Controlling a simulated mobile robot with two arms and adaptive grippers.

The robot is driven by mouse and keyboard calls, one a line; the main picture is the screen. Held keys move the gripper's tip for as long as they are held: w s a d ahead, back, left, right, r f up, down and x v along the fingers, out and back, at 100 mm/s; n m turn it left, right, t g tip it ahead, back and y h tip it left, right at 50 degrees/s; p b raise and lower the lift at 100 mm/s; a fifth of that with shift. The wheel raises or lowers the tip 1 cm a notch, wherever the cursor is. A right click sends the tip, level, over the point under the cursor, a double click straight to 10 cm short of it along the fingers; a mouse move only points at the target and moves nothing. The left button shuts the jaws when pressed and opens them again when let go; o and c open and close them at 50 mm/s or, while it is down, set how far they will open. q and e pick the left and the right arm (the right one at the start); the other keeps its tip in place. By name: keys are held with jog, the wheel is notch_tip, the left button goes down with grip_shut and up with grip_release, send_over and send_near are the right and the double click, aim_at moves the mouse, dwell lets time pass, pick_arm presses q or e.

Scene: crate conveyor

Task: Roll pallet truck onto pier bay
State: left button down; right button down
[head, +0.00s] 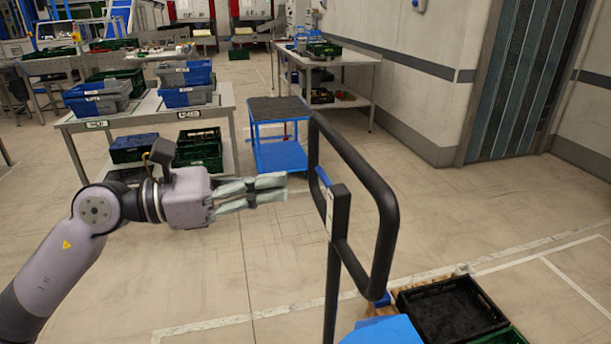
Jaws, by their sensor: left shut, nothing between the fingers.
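The pallet truck's black loop handle (388,235) stands upright right of the middle in the head view. Its blue body (385,331) shows at the bottom edge, partly cut off. A black crate (452,308) and a green crate edge (500,337) sit beside the body, with a bit of wooden pallet showing. My left gripper (284,189) is shut and empty, pointing right. In the picture its tips lie left of the handle, apart from it. My right gripper is out of view. White lines (568,280) on the floor outline a bay; I cannot tell whether it is the pier bay.
A blue cart (281,156) with a dark top stands beyond the handle. A table (148,116) with blue-grey bins stands at the left, another table (345,58) at the back. A strip-curtain doorway (520,80) is at the right. Floor in the middle and right is clear.

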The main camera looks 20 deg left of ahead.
aim_at(356, 173)
pick_arm(q)
jog(key=p+x, duration=0.2)
jog(key=x, duration=0.1)
jog(key=p+x, duration=0.6)
jog(key=shift+r, duration=0.35)
jog(key=shift+w+d+f+p, duration=0.25)
jog(key=shift+w+d+p, duration=0.05)
jog(key=shift+d+p, duration=0.15)
